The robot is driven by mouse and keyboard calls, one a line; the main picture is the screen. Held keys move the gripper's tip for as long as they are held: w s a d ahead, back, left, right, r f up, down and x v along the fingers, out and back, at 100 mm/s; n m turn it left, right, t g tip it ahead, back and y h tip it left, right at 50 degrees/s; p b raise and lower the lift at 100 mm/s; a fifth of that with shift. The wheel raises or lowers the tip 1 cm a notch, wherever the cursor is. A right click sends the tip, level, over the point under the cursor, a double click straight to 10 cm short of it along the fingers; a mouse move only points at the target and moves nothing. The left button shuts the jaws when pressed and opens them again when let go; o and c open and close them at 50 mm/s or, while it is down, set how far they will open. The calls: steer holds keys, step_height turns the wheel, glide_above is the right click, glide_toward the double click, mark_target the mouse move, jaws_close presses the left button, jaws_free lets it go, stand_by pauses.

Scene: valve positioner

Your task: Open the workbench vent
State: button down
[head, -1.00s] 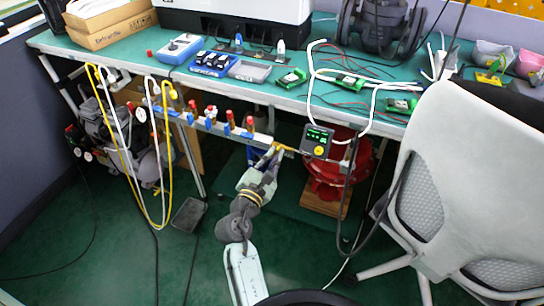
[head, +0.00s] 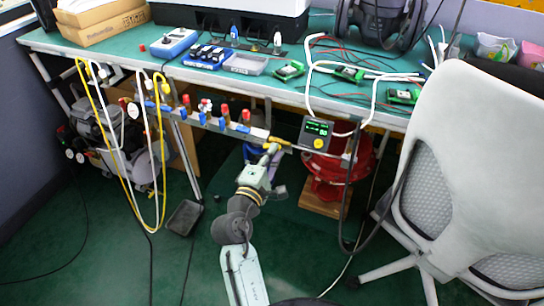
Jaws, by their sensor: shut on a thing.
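A metal manifold rail (head: 215,122) with blue and red-capped fittings runs along the front edge of the workbench (head: 290,98). At its right end is a small yellow vent valve (head: 280,141), just left of a dark display box with green digits and a yellow knob (head: 316,133). My gripper (head: 270,150) reaches up from below to the yellow vent valve and is shut on its handle. The fingertips are small in the view and partly cover the handle, so its exact angle cannot be told.
Yellow and white hoses (head: 148,150) hang in loops at the left. A red round-bodied device (head: 325,172) stands on a wooden block under the bench. An office chair (head: 455,170) blocks the right side. Open green floor lies around my arm.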

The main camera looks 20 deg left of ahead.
steer(key=shift+m+b, duration=0.4)
steer(key=shift+m, duration=0.4)
steer(key=c, duration=1.7)
jaws_free()
steer(key=shift+f, duration=0.1)
